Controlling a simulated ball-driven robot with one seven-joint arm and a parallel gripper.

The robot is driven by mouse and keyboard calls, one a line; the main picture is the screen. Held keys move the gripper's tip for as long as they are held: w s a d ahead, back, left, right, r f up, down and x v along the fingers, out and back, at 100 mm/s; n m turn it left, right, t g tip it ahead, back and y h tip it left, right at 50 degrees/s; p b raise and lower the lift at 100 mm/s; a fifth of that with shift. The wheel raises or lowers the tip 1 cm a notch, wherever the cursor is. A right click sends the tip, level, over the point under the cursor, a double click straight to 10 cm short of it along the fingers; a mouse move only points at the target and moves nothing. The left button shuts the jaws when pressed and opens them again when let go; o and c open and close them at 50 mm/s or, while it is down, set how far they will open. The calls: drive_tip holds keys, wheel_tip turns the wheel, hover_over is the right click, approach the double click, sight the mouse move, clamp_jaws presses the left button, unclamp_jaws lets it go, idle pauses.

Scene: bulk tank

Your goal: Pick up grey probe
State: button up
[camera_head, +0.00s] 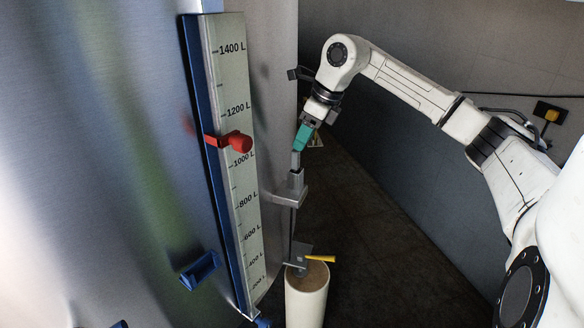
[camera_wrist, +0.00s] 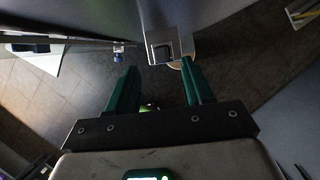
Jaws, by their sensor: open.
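The grey probe (camera_head: 296,180) stands upright in a grey bracket (camera_head: 287,197) on the side of the steel tank. My gripper (camera_head: 302,140), with its teal fingers, is just above the probe's top and points down at it. In the wrist view my gripper (camera_wrist: 157,76) is open with nothing between its fingers. The probe's square grey end (camera_wrist: 164,50) shows there just beyond the fingertips, a little nearer the right finger. Whether a fingertip touches the probe is hard to tell.
A gauge board (camera_head: 238,130) with a red pointer (camera_head: 236,141) runs down the tank at the left. A cream post (camera_head: 306,298) with a yellow lever (camera_head: 320,259) stands below the bracket. The dark floor (camera_head: 390,260) to the right is clear.

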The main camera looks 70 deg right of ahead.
sight(293, 158)
drive_tip(key=p+x, duration=0.2)
drive_tip(key=x, duration=0.6)
drive_tip(key=shift+w+d+p, duration=0.1)
drive_tip(key=shift+w+p, duration=0.05)
drive_tip(key=shift+p, duration=0.15)
drive_tip(key=shift+c, duration=0.2)
clamp_jaws()
